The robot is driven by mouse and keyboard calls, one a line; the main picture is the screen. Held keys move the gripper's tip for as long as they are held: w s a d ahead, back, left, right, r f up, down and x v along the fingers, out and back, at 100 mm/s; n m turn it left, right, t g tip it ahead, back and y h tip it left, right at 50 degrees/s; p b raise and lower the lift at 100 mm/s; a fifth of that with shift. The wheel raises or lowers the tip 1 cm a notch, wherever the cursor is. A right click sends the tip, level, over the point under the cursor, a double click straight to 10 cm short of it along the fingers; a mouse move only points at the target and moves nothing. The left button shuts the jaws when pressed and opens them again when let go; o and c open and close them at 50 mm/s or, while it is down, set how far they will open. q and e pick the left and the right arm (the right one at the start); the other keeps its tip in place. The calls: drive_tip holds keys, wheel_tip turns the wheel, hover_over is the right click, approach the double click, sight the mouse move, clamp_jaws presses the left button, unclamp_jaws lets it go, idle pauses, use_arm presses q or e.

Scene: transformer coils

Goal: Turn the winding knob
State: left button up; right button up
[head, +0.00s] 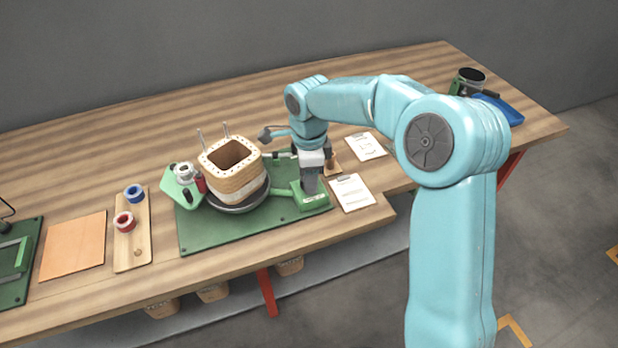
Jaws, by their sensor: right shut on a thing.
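The coil (232,170), a tan and white wound block with a square hollow, stands on a dark round turntable (240,207) on the green winding machine base (210,236). My right gripper (312,186) reaches down from above at the right end of the machine, beside a green block (314,204). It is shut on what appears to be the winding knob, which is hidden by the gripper. Its fingertips are too small to make out clearly. My left gripper is not in view.
A tray (139,252) with blue and red tape rolls and an orange sheet (74,246) lie to the left. Papers (352,192) lie just right of the machine. A dark can (471,76) stands at the far right. The back of the table is clear.

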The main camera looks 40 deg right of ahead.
drive_tip(key=shift+m+b, duration=0.4)
drive_tip(key=shift+m, duration=2.1)
drive_tip(key=o, duration=1.1)
drive_tip(key=shift+c, duration=0.2)
drive_tip(key=shift+r, duration=0.1)
wheel_tip(320, 180, up, 16)
drive_tip(key=p, duration=0.2)
drive_tip(key=shift+r, duration=0.15)
